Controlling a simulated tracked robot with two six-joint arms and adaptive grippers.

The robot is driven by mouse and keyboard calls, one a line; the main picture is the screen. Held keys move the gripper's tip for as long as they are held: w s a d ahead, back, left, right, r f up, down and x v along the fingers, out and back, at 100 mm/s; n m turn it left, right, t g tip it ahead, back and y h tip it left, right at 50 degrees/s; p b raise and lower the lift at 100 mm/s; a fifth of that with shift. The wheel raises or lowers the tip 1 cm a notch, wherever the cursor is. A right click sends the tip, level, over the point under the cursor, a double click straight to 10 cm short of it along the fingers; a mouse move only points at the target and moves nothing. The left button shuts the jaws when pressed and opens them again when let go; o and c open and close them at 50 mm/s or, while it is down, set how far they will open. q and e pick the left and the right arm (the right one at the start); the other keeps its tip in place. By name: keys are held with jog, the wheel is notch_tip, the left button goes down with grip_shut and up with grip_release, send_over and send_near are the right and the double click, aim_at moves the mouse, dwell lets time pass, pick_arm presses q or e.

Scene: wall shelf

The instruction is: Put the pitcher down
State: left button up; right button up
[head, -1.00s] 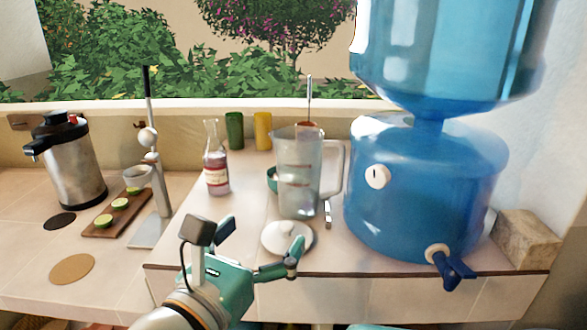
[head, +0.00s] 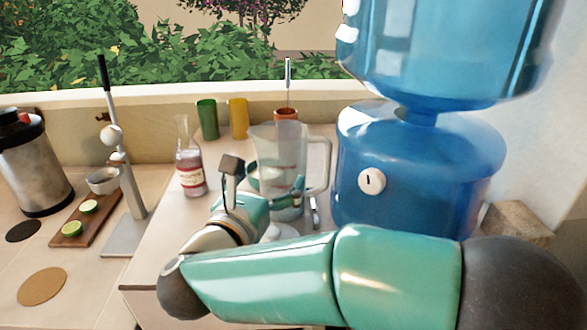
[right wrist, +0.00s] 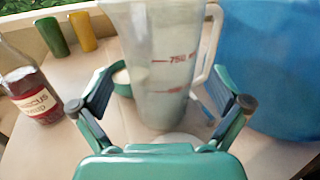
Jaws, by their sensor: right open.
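The clear pitcher (head: 277,150) stands upright on the raised tiled counter, its handle to the right. In the right wrist view the pitcher (right wrist: 160,75) rises between and beyond my open fingers, with red measuring marks on its side. My right gripper (head: 268,187) is in front of the pitcher in the head view and partly hides its lower body. The right gripper (right wrist: 160,108) is open, and I see no finger closed on the pitcher. My left gripper is not in view.
A blue water dispenser (head: 415,150) stands close to the right of the pitcher. A syrup bottle (head: 190,172) is at its left, green (head: 207,119) and yellow (head: 238,118) cups behind. A small teal bowl (right wrist: 122,82) sits beside the pitcher. A white lid lies in front, mostly hidden.

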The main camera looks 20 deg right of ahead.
aim_at(282, 126)
jog(key=shift+w+d, duration=0.3)
jog(key=shift+w, duration=0.2)
jog(key=p+x, duration=0.2)
jog(key=x, duration=0.2)
jog(key=shift+d+r+p, duration=0.1)
jog(key=shift+d+p, duration=0.1)
jog(key=shift+p, duration=0.1)
jog(key=shift+w+d, duration=0.3)
jog(key=shift+w, duration=0.05)
jog(key=c, duration=1.2)
jog(key=shift+r, duration=0.15)
jog(key=shift+r+b, duration=0.45)
jog(key=shift+r, duration=2.65)
jog(key=shift+s+a+r, duration=0.1)
jog(key=shift+a+r, duration=0.05)
jog(key=shift+r, duration=0.05)
jog(key=b+v, duration=0.5)
jog(key=v, duration=1.2)
jog(key=shift+s, duration=0.3)
